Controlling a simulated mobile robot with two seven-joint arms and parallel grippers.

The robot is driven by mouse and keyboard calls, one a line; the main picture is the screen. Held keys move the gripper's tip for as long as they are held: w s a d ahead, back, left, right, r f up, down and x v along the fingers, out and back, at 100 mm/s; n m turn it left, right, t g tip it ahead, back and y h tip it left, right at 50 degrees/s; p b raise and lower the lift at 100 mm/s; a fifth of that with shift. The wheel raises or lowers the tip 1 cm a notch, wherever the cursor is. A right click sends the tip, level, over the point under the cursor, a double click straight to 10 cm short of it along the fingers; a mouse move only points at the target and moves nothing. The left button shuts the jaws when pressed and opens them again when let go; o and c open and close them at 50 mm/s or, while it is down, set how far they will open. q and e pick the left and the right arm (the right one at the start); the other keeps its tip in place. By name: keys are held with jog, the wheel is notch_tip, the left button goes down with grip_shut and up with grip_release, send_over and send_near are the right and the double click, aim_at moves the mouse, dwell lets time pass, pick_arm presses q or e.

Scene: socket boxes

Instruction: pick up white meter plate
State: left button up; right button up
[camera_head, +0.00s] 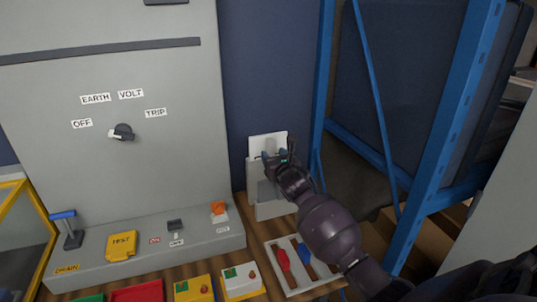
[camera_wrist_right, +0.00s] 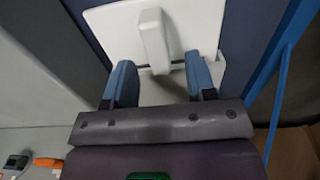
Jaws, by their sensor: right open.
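The white meter plate (camera_head: 260,140) stands upright in a pale holder (camera_head: 271,211) against the dark blue wall. In the right wrist view the plate (camera_wrist_right: 196,22) fills the top and has a raised white bar handle (camera_wrist_right: 154,40) at its middle. My right gripper (camera_head: 276,156) is in front of the plate. Its two blue fingers (camera_wrist_right: 160,80) are open, one on each side of the handle's line, with a gap to both sides of the bar. Whether the fingertips reach past the handle's front I cannot tell. My left gripper is not in view.
A grey cabinet (camera_head: 60,110) with a rotary switch (camera_head: 122,132) stands left of the holder. A blue metal frame (camera_head: 445,115) rises close on the right. A tray (camera_head: 292,283) with red and blue tools and several coloured boxes lie on the wooden surface in front.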

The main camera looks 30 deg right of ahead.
jog(key=shift+x, duration=0.95)
grip_shut()
notch_tip(320, 180, up, 20)
jog(key=p, duration=0.2)
jog(key=shift+p, duration=0.3)
jog(key=shift+p, duration=0.35)
